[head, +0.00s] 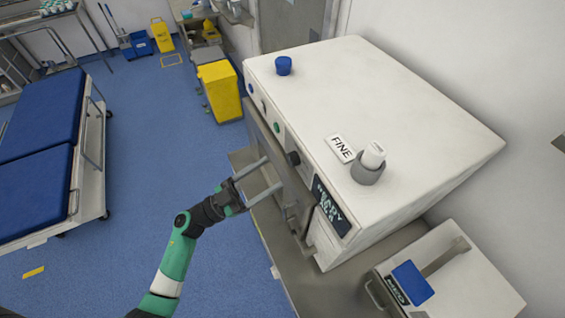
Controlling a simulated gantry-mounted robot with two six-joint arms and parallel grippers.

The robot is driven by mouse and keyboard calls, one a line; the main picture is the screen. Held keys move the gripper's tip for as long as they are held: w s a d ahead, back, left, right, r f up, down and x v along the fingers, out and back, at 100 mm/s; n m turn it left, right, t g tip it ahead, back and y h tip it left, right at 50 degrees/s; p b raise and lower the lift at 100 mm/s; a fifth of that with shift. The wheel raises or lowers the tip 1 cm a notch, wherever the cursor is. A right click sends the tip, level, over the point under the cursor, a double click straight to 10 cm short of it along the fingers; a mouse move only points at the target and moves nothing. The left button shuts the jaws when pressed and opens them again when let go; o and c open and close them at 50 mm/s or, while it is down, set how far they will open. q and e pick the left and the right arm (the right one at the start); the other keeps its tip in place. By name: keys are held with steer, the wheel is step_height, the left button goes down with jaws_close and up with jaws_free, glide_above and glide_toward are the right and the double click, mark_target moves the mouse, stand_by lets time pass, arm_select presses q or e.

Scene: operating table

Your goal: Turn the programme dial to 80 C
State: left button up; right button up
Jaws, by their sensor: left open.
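The white machine (390,110) stands on a metal bench against the wall. A small black knob (293,158), which looks like the programme dial, sits on its front face between a green button (277,127) and a dark display (331,207). The display's text is too small to read surely, and the dial's setting cannot be read. My left gripper (273,173) is open and empty, its two fingers pointing toward the machine's front near the dial. The fingertips appear apart from the dial. My right gripper is not in view.
On the machine's top are a blue cap (284,65), a label reading FINE (341,149) and a grey holder (366,172) with a white container. A door handle (298,222) juts from the front below the dial. A white box (450,280) stands at lower right.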

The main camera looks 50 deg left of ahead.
mark_target(289, 161)
arm_select(q)
steer(key=x, duration=0.5)
steer(key=shift+w, duration=0.1)
jaws_close()
